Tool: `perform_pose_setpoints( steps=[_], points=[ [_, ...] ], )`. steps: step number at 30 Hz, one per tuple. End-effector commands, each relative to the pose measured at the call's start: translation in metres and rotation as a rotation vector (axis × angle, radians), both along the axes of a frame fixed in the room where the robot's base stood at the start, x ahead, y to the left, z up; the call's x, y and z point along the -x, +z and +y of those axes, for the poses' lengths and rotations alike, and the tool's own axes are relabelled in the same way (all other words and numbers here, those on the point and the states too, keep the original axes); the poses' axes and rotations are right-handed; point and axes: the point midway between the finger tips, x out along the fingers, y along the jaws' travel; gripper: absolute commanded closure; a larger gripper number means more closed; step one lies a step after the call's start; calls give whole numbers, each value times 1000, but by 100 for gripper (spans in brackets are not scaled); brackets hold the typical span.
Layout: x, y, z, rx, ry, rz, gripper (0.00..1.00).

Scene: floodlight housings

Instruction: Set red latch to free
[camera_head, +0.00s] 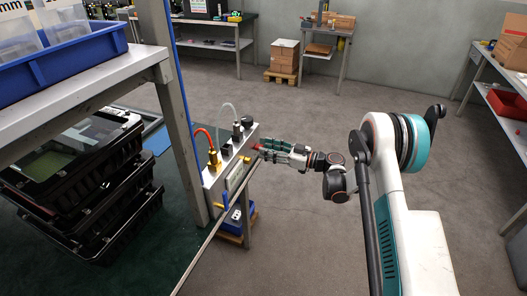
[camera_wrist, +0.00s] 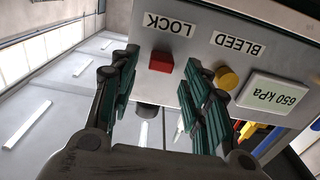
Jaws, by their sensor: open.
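The red latch (camera_wrist: 161,61) is a small red block on the grey panel face, beside the LOCK label, in the wrist view. My gripper (camera_wrist: 162,74) is open, one finger on each side of the red latch, with gaps showing on both sides at the tips. Whether a finger touches it I cannot tell. In the head view my gripper (camera_head: 268,151) is at the right side of the grey panel box (camera_head: 212,183), and a bit of red, likely the latch, shows at its tips.
A yellow button (camera_wrist: 227,78) by the BLEED label and a 650 kPa plate (camera_wrist: 276,92) sit close to the right finger. Red and white hoses with fittings rise from the box top. A table post (camera_head: 183,110) stands left of the box.

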Motion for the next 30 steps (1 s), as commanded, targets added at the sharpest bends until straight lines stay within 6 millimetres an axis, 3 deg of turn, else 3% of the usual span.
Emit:
perform_pose_setpoints(
  steps=[6, 16, 17, 22, 30],
  points=[
    [-7, -1, 20, 0, 0, 0, 57],
    [-8, 0, 23, 0, 0, 0, 57],
    [-8, 0, 23, 0, 0, 0, 59],
    [-8, 0, 23, 0, 0, 0, 97],
    [-8, 9, 23, 0, 0, 0, 100]
  ],
)
